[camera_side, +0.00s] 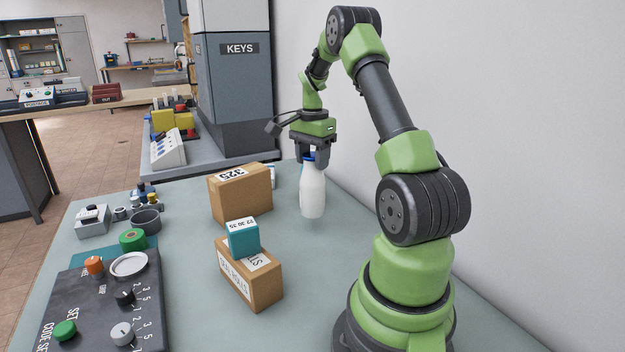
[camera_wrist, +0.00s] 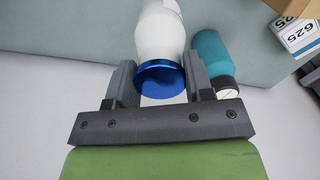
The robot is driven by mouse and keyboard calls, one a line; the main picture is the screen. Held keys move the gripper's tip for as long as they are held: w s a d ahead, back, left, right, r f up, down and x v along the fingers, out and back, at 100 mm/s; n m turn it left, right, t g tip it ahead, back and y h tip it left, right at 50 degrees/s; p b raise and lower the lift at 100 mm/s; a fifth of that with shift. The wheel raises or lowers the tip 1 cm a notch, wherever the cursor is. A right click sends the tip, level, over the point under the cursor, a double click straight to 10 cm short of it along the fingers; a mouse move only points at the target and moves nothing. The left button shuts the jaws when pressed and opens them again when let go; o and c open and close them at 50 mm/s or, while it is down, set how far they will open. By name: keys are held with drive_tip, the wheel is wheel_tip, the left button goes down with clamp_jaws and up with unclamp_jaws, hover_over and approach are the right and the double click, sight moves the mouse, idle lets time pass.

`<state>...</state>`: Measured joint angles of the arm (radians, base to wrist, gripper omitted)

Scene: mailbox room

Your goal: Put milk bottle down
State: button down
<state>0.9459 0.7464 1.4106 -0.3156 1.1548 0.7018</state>
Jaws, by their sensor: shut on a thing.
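The milk bottle (camera_side: 312,192) is white with a blue cap and hangs upright below my gripper (camera_side: 314,155). My gripper is shut on it near the cap. In the side view the bottle's base appears at or just above the table (camera_side: 330,262); I cannot tell whether it touches. In the wrist view the white bottle (camera_wrist: 160,32) and its blue cap (camera_wrist: 160,78) lie between the two fingers of my gripper (camera_wrist: 160,85).
Cardboard boxes (camera_side: 258,195) (camera_side: 262,285) and a teal box (camera_side: 242,240) stand to the left. A control panel (camera_side: 90,315) is at front left. A wall (camera_side: 520,150) rises at the right.

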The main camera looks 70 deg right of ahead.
sight(313, 174)
drive_tip(key=shift+f, duration=2)
drive_tip(key=c, duration=0.5)
unclamp_jaws()
drive_tip(key=shift+f, duration=0.15)
